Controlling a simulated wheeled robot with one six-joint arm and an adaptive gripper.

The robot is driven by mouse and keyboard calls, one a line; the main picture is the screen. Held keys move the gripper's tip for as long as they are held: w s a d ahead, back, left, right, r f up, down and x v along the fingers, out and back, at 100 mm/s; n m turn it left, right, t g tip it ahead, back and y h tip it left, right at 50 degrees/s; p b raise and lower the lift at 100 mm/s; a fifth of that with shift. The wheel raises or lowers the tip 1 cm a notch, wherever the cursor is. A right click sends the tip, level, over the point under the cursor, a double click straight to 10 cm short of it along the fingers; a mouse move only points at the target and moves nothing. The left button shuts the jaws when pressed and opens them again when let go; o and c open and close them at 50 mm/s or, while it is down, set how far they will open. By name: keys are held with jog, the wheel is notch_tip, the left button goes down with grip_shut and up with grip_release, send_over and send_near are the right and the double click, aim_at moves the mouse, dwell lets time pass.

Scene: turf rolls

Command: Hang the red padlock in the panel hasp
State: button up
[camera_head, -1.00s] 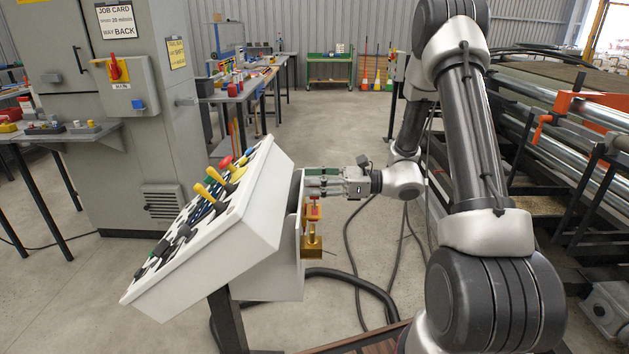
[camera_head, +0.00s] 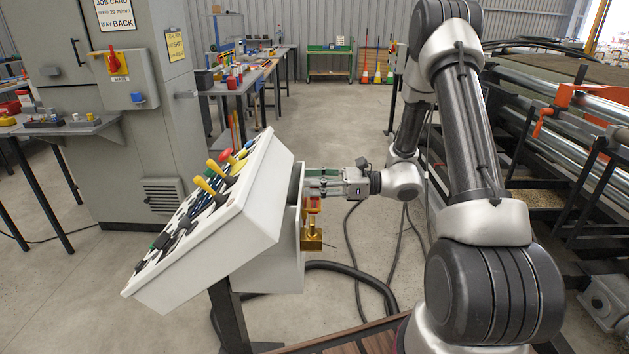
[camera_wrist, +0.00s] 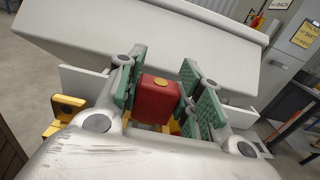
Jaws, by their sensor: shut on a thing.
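The red padlock (camera_wrist: 157,98), a boxy body with a brass round spot, sits between the green finger pads of my gripper (camera_wrist: 160,92) in the wrist view. My gripper is shut on it. In the head view my gripper (camera_head: 318,183) is level at the right side of the slanted control panel (camera_head: 215,245). A small red and orange part shows just under the fingers. A brass fitting (camera_head: 311,240), apparently the hasp, is on the panel's side directly below. Yellow parts also show under the padlock in the wrist view. The shackle is hidden, so I cannot tell whether it touches the hasp.
The panel's top carries yellow levers and a red button (camera_head: 225,155). A grey cabinet (camera_head: 160,130) stands behind it at left. Dark cables (camera_head: 350,280) lie on the floor below my arm. A roller machine (camera_head: 560,140) fills the right. Open floor lies beyond my gripper.

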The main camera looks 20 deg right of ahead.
jog(key=shift+f, duration=1.05)
jog(key=o, duration=1.1)
jog(key=shift+o, duration=0.2)
jog(key=v, duration=1.2)
